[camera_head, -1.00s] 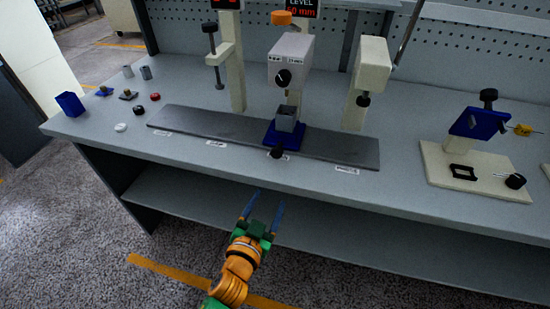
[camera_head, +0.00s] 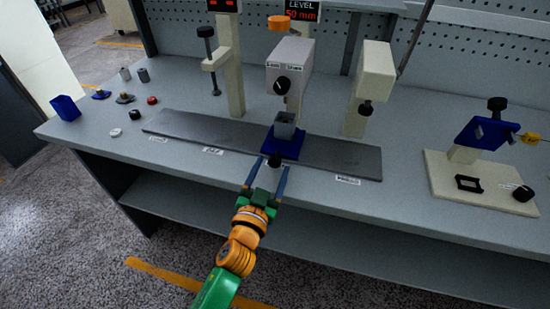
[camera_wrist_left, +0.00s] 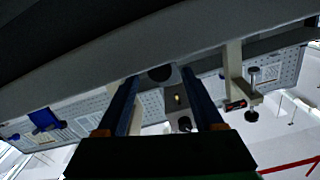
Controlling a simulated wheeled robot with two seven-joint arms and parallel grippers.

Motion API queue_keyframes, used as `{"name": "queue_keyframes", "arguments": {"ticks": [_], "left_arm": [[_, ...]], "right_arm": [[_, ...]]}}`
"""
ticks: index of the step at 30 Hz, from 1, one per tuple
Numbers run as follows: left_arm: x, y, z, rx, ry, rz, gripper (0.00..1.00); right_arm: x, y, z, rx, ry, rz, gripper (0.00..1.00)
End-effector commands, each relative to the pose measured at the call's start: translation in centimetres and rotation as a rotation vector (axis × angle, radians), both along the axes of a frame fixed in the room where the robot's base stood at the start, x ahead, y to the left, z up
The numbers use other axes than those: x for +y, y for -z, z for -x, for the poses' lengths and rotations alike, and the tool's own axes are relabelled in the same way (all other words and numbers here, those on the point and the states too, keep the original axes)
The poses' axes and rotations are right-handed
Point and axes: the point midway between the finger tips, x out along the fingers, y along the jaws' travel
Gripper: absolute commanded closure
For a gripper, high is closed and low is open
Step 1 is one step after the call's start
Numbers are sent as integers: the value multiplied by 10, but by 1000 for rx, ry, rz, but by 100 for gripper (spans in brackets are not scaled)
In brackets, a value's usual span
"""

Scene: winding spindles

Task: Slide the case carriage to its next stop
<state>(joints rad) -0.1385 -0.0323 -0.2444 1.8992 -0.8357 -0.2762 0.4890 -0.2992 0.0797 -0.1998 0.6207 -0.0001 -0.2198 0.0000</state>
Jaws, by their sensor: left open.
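The case carriage (camera_head: 286,146) is a blue block holding a grey square case (camera_head: 285,124). It sits on a long dark grey rail (camera_head: 335,158), under a grey head with a black dial (camera_head: 290,69). A black knob (camera_head: 275,160) sticks out at the carriage's front; a dark round shape (camera_wrist_left: 160,72), likely this knob, shows between my fingers in the left wrist view. My left gripper (camera_head: 273,166) is open, its blue fingertips on either side of the knob in the head view. I cannot tell whether they touch it. My right gripper is not in view.
White labels (camera_head: 213,151) line the rail's front edge. Cream posts stand behind the rail, left and right (camera_head: 370,85) of the head. Small parts and a blue bin (camera_head: 66,108) are at the left. A cream fixture (camera_head: 480,180) stands at the right.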

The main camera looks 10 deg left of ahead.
Motion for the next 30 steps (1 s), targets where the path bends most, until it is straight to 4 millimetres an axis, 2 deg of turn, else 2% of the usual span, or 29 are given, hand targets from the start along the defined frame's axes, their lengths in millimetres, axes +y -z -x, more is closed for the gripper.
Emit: {"name": "queue_keyframes", "arguments": {"ticks": [3, 6, 15, 21, 23, 30], "left_arm": [[-1, -1, -18, -1, 0, -1, 31], [-1, -1, -27, -1, 0, -1, 31], [-1, 0, -30, 1, 0, 0, 31], [-1, 0, -30, 1, 0, 0, 85], [-1, 0, -30, 1, 0, 0, 100], [-1, 0, -29, 1, 0, 0, 100]], "right_arm": [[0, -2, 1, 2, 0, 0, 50], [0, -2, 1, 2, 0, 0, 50], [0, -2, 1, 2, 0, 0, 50], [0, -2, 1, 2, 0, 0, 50], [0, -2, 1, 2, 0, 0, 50], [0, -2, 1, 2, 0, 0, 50]]}}
